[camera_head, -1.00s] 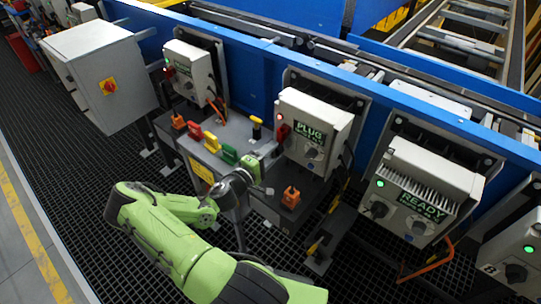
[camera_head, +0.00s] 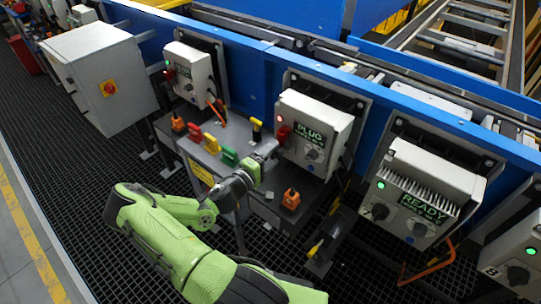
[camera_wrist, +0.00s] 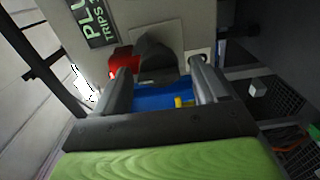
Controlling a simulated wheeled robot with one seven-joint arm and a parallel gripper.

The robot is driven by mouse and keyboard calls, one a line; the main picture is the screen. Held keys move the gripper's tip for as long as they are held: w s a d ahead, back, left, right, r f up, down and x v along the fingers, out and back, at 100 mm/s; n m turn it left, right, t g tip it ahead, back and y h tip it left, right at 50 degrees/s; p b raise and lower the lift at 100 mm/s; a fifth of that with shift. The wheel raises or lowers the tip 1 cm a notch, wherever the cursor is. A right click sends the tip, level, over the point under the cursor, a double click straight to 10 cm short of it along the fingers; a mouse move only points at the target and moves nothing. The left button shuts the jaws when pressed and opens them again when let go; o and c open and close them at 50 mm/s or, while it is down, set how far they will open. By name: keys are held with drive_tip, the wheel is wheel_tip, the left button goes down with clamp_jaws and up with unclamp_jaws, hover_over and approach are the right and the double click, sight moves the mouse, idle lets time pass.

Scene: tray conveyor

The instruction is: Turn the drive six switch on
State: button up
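The drive box (camera_head: 318,112) with the "PLUG" label stands in the middle of the head view, left of the box that seems marked 7. Its own number is not readable. Its dark rotary switch (camera_head: 311,154) is low on the front face. In the wrist view the black switch knob (camera_wrist: 158,56) stands ahead of the fingertips, roughly between them. A red plug (camera_wrist: 124,60) sits left of it. My gripper (camera_head: 274,148) points at the box's lower left; in the wrist view its fingers (camera_wrist: 163,84) are apart, with no grip on the knob visible. The switch position is unclear.
A grey shelf with red (camera_head: 211,143), green (camera_head: 229,156) and yellow-topped (camera_head: 256,125) pieces lies left of my gripper. An orange padlock-like piece (camera_head: 290,198) is below the box. A box labelled READY (camera_head: 428,190) with a green light stands to the right.

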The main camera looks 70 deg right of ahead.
drive_tip(key=p+v, duration=0.1)
drive_tip(key=v, duration=1.4)
drive_tip(key=shift+w+a, duration=0.25)
drive_tip(key=shift+a, duration=0.1)
